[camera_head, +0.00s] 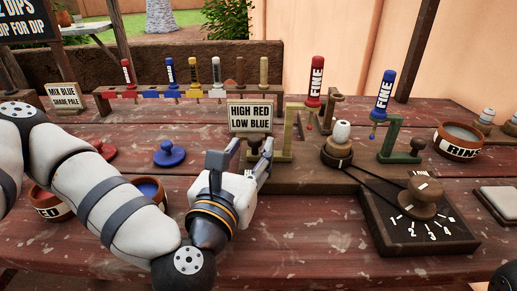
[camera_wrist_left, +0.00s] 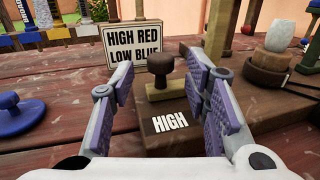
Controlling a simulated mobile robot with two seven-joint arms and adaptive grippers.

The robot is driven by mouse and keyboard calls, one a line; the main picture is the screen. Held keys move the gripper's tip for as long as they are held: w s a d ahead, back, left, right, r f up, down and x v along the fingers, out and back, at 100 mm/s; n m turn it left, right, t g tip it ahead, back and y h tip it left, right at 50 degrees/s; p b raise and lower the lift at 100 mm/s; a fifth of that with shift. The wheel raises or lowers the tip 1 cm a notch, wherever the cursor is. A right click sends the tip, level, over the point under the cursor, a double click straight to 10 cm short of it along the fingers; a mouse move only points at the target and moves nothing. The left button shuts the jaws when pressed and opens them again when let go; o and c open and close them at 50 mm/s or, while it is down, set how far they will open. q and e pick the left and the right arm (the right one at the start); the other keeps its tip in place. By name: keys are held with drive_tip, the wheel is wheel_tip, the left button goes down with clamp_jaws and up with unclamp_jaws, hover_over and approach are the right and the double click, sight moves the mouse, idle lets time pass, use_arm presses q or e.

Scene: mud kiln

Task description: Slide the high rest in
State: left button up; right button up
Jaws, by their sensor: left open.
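My left gripper (camera_head: 248,152) is open and empty, in front of the knob. In the wrist view its two purple-padded fingers (camera_wrist_left: 158,78) lie left and right of the knob, apart from it. My right gripper is not in view.
The sign (camera_head: 250,116) stands close beyond my left gripper. A red FINE tool (camera_head: 315,82) and a blue FINE tool (camera_head: 384,92) stand to the right, the blue near a green bracket (camera_head: 397,142). A belt-driven wheel and dial board (camera_head: 425,235) fill the right front.

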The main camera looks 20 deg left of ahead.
sight(253, 142)
use_arm(q)
drive_tip(key=w, duration=0.1)
drive_tip(key=w+r, duration=0.1)
drive_tip(key=w, duration=0.1)
drive_tip(key=shift+w, duration=0.3)
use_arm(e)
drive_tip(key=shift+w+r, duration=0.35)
use_arm(q)
clamp_jaws()
